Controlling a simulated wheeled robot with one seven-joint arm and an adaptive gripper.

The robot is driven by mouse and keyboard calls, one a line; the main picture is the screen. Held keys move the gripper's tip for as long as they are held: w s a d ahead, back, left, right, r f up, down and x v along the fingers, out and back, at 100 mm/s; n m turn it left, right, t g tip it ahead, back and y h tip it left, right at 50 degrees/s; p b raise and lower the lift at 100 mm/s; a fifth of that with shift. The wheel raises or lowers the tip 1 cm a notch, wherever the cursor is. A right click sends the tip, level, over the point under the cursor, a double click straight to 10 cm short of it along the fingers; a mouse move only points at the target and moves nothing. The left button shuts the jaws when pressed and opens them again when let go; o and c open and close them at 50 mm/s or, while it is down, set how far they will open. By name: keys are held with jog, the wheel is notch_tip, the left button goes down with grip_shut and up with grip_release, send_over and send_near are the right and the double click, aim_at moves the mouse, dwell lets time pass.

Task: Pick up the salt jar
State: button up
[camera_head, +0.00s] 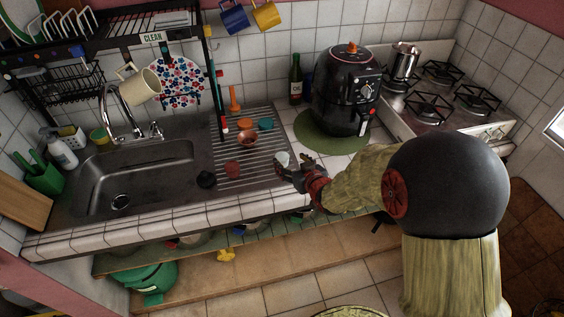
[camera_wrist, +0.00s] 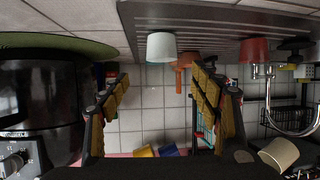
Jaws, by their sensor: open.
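A small plain white jar, which I take for the salt jar (camera_head: 282,158), stands at the right front edge of the ribbed drainboard; no label is readable. My gripper (camera_head: 290,170) is right beside it, low over the counter, and partly covers it. The wrist view is upside down. There the white jar (camera_wrist: 161,47) shows ahead, between the lines of the two spread fingers. My gripper (camera_wrist: 162,88) is open with nothing between its padded fingers. I cannot tell whether a finger touches the jar.
A black air fryer (camera_head: 346,92) stands on a green mat (camera_head: 312,140) behind my gripper. A copper-coloured bowl (camera_head: 247,139), a red cup (camera_head: 233,168) and other small items occupy the drainboard (camera_head: 262,172). The sink (camera_head: 150,180) lies left. A dark bottle (camera_head: 296,80) stands by the wall.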

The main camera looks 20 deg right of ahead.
aim_at(285, 160)
jog(key=shift+w+a+f, duration=0.1)
jog(key=shift+a+f, duration=0.1)
jog(key=shift+f, duration=0.2)
jog(key=shift+w+a+f, duration=0.1)
jog(key=shift+a+f, duration=0.05)
jog(key=shift+f, duration=0.25)
jog(key=b+x, duration=0.2)
jog(key=x, duration=0.5)
jog(key=shift+w+d+f, duration=0.1)
jog(key=shift+w, duration=0.15)
jog(key=shift+c, duration=0.5)
jog(key=shift+t, duration=0.3)
jog(key=c, duration=1.3)
